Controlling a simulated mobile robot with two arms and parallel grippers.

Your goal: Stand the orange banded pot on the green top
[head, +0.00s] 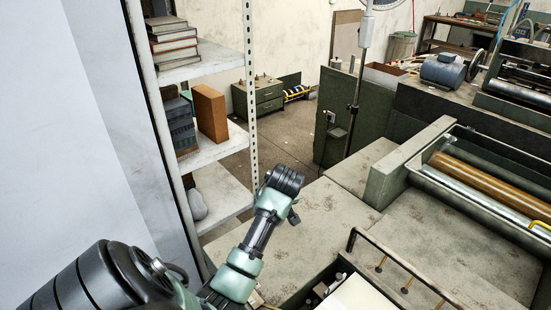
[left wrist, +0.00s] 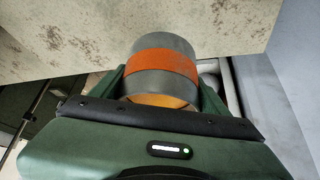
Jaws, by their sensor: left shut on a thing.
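The pot (left wrist: 162,45) is grey with a wide orange band and shows in the left wrist view. My left gripper (left wrist: 163,85) is shut on it, with one green finger on each side. Beyond the pot is a pale, worn, spotted top (left wrist: 55,40); I cannot tell whether the pot touches it. In the head view, a worn grey-green top (head: 335,225) lies beyond my left arm. The pot and the left gripper's fingers cannot be made out in the head view. My right gripper is in neither view.
A shelf rack (head: 215,150) with books (head: 172,42) and an orange-brown box (head: 210,112) stands left of my arm. A dark rail (head: 400,265) and a machine with a brown roller (head: 490,185) are at the right. The worn top has bare room near its middle.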

